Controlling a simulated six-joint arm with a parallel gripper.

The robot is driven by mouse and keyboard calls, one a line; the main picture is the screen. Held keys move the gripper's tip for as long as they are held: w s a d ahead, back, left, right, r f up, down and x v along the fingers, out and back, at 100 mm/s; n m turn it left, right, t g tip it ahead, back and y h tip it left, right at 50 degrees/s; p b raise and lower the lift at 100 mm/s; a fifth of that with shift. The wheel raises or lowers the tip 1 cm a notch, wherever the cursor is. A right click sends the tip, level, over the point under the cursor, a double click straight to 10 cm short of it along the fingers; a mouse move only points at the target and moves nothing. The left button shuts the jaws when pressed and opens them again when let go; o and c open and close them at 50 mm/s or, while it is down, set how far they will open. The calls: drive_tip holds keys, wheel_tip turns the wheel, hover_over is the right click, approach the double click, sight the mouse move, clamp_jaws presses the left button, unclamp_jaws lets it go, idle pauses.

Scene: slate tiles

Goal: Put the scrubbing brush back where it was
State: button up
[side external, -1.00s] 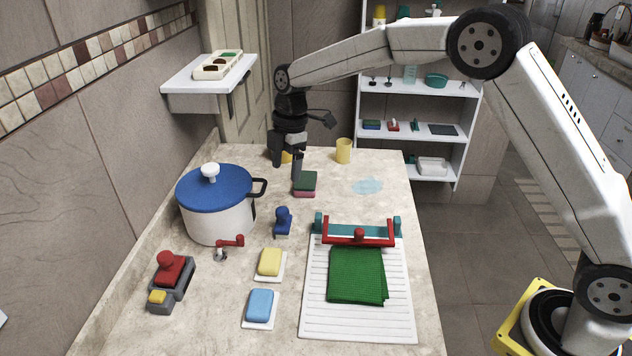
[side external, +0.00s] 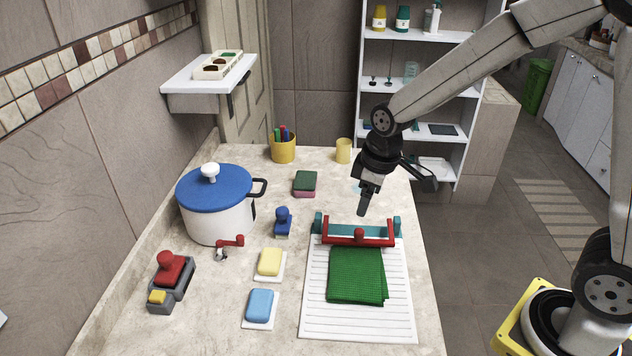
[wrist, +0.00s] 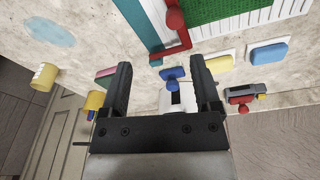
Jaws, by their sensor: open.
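The scrubbing brush (side external: 283,221), with a blue knob handle, stands on the counter right of the pot. It also shows in the wrist view (wrist: 173,77), between my fingers in the picture but farther off. My gripper (side external: 362,210) is open and empty, in the air near the teal and red rack, to the right of the brush. Its two fingers (wrist: 160,68) are apart in the wrist view. A light blue wet patch (wrist: 50,32) lies on the counter; my gripper mostly covers it in the side view.
A blue-lidded white pot (side external: 216,215) stands at left. A green cloth (side external: 357,275) lies on the white drainboard (side external: 318,322) behind which the rack (side external: 319,226) stands. A sponge (side external: 305,183), soaps (side external: 270,262), a red-handled tool (side external: 170,270) and a pen cup (side external: 284,151) stand around.

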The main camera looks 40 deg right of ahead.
drive_tip(key=s+d+f+m, duration=0.2)
drive_tip(key=s+m, duration=0.3)
drive_tip(key=s, duration=0.5)
drive_tip(key=shift+s+f+m+t, duration=0.2)
drive_tip(key=shift+s+m+t, duration=0.05)
drive_tip(key=shift+m+t, duration=0.15)
drive_tip(key=shift+c, duration=0.2)
